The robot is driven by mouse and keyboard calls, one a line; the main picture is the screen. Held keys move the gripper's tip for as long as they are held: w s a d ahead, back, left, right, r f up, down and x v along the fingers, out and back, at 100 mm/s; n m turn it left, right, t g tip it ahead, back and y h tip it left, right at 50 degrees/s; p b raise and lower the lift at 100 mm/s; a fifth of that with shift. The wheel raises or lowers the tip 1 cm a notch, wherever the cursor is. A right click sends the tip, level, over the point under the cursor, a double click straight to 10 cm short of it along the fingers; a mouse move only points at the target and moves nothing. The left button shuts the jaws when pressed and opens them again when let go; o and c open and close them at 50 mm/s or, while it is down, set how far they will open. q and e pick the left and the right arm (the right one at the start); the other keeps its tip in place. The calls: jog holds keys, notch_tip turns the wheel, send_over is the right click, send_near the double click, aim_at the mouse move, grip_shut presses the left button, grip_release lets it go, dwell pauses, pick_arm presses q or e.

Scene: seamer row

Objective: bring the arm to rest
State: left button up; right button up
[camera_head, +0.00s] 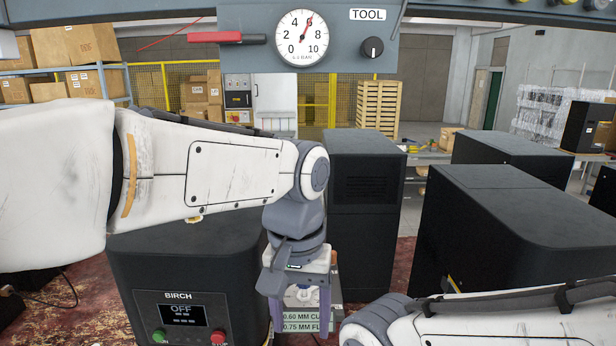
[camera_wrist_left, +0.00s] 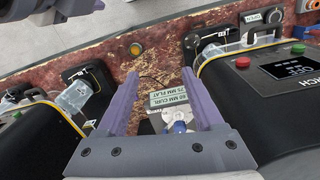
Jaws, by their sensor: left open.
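My left arm comes in from the left in the head view and bends down at the wrist. My left gripper (camera_head: 298,305) points down beside the black machine marked BIRCH (camera_head: 205,265). In the left wrist view its two purple fingers (camera_wrist_left: 160,105) stand apart with nothing gripped between them. A labelled plate (camera_wrist_left: 166,97) with a small blue and white part (camera_wrist_left: 178,127) shows between and beyond the fingers. Whether the fingers touch anything below cannot be told. My right arm's link shows at the lower right of the head view; its gripper is out of frame.
A panel with a gauge (camera_head: 301,38), a red lever (camera_head: 228,38) and a knob (camera_head: 372,47) hangs across the top. Tall black cabinets (camera_head: 365,180) and (camera_head: 520,225) crowd the middle and right. Clear containers (camera_wrist_left: 76,97) stand on the rust-coloured surface (camera_wrist_left: 150,30).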

pick_arm(q)
jog(key=s+a+f+m+b, duration=0.2)
jog(key=s+f, duration=0.4)
jog(key=f, duration=0.2)
jog(key=s+a+f+m+b, duration=0.1)
jog(key=s+f+m+b, duration=0.2)
jog(key=s+f, duration=0.3)
notch_tip(320, 180, down, 2)
jog(key=shift+s+a+f+h, duration=0.25)
jog(key=shift+s+a+h, duration=0.1)
jog(key=shift+a+h, duration=0.05)
dwell(0.9)
